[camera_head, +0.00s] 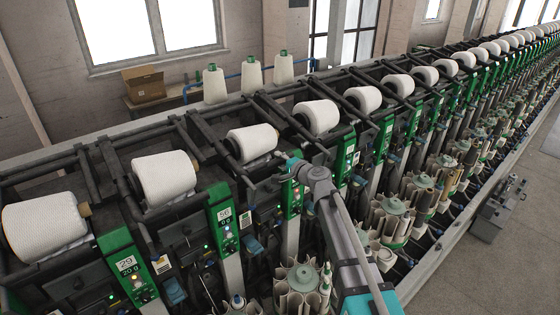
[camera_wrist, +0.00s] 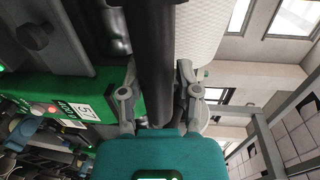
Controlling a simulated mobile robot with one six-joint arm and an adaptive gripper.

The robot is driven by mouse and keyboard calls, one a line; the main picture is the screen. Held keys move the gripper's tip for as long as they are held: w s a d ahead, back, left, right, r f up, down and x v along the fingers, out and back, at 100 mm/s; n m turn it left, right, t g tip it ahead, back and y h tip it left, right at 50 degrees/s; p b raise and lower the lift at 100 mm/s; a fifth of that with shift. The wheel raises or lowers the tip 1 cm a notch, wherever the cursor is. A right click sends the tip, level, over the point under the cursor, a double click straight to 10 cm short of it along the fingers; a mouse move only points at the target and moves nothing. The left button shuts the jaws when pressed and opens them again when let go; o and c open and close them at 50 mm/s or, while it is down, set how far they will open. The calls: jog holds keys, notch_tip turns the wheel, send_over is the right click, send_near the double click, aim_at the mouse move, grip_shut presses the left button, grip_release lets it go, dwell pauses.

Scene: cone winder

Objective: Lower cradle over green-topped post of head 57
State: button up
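The green-topped post (camera_head: 291,197) of head 57 stands mid-row, with a light lower part and the end of my arm against its upper right. In the wrist view its green face (camera_wrist: 122,88) is at left, with an upside-down 57 label. The cradle shows there as a dark bar (camera_wrist: 153,45) running from the top down toward my gripper's palm. My gripper (camera_wrist: 156,68) has one grey finger on each side of this bar, close against it. A white yarn cone (camera_wrist: 200,30) is just right of the bar. In the head view, the fingertips and their contact are hidden.
Neighbouring posts 56 (camera_head: 223,215) and 29 (camera_head: 130,265) stand to the left, with cones (camera_head: 165,178) above. Bobbin magazines (camera_head: 302,287) crowd the front. Three cones (camera_head: 252,76) stand behind the machine, near a cardboard box (camera_head: 144,84).

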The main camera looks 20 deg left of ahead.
jog(key=shift+o, duration=1.1)
jog(key=shift+f, duration=0.25)
jog(key=f+b+v, duration=0.1)
jog(key=f+v, duration=0.1)
jog(key=v, duration=1.1)
jog(key=s+d+f+n+g+h+b, duration=0.1)
jog(key=d+f+n+g+h+b, duration=0.3)
jog(key=d+f, duration=0.9)
jog(key=f+n+g+b, duration=0.1)
jog(key=g, duration=0.1)
jog(key=shift+d+f+n+g, duration=0.2)
jog(key=shift+d+n+g, duration=0.1)
jog(key=shift+d+n, duration=0.1)
jog(key=shift+s, duration=0.1)
